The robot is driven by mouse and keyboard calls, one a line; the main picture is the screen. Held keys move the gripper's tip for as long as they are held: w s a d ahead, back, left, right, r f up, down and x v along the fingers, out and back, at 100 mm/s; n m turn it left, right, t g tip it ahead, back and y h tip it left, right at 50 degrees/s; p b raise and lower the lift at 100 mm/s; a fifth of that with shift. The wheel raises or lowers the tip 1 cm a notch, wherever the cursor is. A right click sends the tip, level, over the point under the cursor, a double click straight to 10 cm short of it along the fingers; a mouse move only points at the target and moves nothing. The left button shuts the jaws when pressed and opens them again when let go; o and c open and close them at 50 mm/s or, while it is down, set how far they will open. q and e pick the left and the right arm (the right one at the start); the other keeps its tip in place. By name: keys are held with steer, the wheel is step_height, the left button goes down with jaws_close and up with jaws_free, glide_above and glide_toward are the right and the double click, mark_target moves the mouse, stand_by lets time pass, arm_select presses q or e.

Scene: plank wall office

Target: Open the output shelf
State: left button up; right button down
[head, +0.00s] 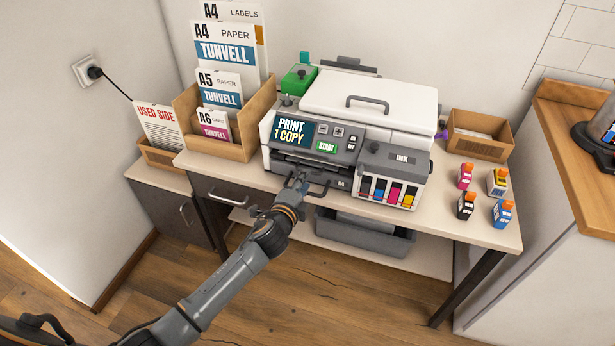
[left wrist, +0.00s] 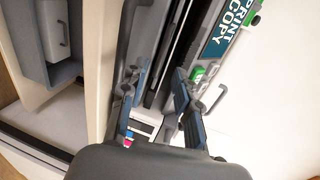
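The white and grey printer (head: 375,100) stands on the desk, its screen reading "PRINT 1 COPY". Below its control panel is a dark front slot, the output area (head: 285,160), with a grey front part and a dark handle (head: 322,192) under it. I cannot tell how far the output shelf is out. My left gripper (head: 298,180) is right at this front, partly hiding it. In the left wrist view its two fingers (left wrist: 157,85) are apart, with the printer's dark slot beyond them. I see nothing clearly held, and contact is unclear. My right gripper is not in view.
Paper packs stand in a wooden holder (head: 185,112) left of the printer. An ink unit (head: 390,178) projects at the printer's front right. Several ink bottles, including a black one (head: 466,206), stand on the desk's right. A grey bin (head: 365,235) sits below.

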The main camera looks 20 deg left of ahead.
arm_select(q)
steer(key=shift+x, duration=1.8)
jaws_close()
